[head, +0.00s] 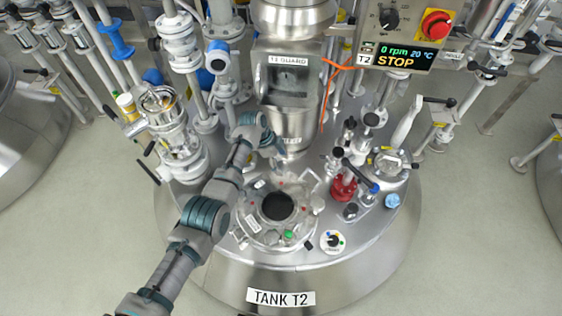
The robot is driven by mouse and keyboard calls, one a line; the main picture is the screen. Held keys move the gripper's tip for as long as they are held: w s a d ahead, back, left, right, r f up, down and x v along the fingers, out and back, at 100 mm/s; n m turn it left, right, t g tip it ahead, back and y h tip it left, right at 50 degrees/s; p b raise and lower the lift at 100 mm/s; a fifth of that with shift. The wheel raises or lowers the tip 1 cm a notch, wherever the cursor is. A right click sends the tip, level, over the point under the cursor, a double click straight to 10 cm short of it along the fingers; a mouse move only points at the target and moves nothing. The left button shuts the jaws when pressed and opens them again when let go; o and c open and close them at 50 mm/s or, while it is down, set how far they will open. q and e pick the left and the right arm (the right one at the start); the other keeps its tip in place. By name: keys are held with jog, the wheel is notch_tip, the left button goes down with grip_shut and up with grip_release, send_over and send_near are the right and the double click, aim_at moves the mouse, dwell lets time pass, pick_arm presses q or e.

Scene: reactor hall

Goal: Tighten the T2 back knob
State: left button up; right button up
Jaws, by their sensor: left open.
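Tank T2 (350,255) is a round steel vessel with a "TANK T2" label on its front. On its lid is a round port with a dark centre (278,207) and a steel flange ring with small coloured marks and fittings. I cannot make out the back knob clearly; the far side of the ring lies close to my gripper and is partly covered. My left arm comes in from the lower left. My left gripper (275,158) is open just behind the port, in front of the steel column. Whether it touches anything is unclear. My right gripper is not in view.
The "T2 GUARD" column (290,85) rises behind the port. A control box (400,35) with a red button and a "STOP" display is at upper right. Valves and pipes (170,130) crowd the left; a red fitting (343,187) stands on the right.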

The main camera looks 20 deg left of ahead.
pick_arm(q)
jog(key=v, duration=1.1)
jog(key=shift+a+r, duration=0.15)
